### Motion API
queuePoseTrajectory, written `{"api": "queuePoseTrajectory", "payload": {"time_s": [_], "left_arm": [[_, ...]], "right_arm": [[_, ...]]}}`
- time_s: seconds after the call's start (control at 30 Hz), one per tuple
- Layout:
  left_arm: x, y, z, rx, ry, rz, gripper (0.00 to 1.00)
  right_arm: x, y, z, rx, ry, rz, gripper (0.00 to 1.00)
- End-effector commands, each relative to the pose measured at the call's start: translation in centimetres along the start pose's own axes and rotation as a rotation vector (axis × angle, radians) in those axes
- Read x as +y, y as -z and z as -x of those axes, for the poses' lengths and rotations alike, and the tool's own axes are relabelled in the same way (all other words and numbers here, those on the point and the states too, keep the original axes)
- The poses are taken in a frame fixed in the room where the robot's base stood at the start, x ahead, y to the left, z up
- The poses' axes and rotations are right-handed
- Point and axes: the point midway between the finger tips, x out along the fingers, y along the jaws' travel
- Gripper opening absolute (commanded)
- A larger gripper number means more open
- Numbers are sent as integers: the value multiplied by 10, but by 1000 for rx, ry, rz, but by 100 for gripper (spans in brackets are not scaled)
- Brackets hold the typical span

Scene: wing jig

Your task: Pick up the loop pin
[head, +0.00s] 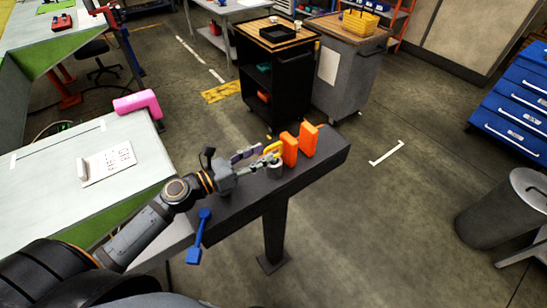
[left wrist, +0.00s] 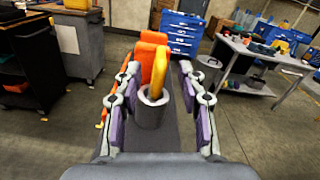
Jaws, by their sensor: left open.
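The loop pin appears to be the yellow loop-shaped piece (head: 272,148) standing upright in a grey cylindrical holder (head: 275,170) on the dark beam. In the left wrist view, the yellow loop (left wrist: 158,76) rises from the mouth of the holder (left wrist: 149,112). My left gripper (head: 262,160) is open, its arm coming in from the left. In the left wrist view its grey and purple fingers (left wrist: 159,82) stand on either side of the loop and holder, with visible gaps. I cannot tell whether the fingertips reach as far as the loop. My right gripper is not in view.
Two orange blocks (head: 305,138) stand just beyond the loop on the dark beam (head: 335,150). A blue paddle-shaped piece (head: 199,238) is near the arm. A pale table (head: 60,155) with a pink tool (head: 137,103) is at left. Carts (head: 275,85) stand beyond open floor.

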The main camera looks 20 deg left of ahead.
Motion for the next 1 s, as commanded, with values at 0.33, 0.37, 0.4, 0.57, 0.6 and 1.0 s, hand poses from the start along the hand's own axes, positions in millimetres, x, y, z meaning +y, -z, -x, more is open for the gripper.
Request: {"api": "queuePoseTrajectory", "payload": {"time_s": [0.33, 0.37, 0.4, 0.57, 0.6, 1.0], "left_arm": [[2, -11, -27, -9, -2, 3, 40], [2, -12, -32, -8, -1, 2, 40], [3, -10, -37, -7, -1, 3, 40], [3, -7, -51, -3, 0, 1, 40], [2, -7, -52, -2, 1, 1, 40], [2, -6, -52, 0, 2, -1, 14]], "right_arm": [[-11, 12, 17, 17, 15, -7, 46], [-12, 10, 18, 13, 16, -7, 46], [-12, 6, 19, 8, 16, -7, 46], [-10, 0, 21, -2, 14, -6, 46], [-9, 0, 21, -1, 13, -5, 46], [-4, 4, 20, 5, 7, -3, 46]]}}
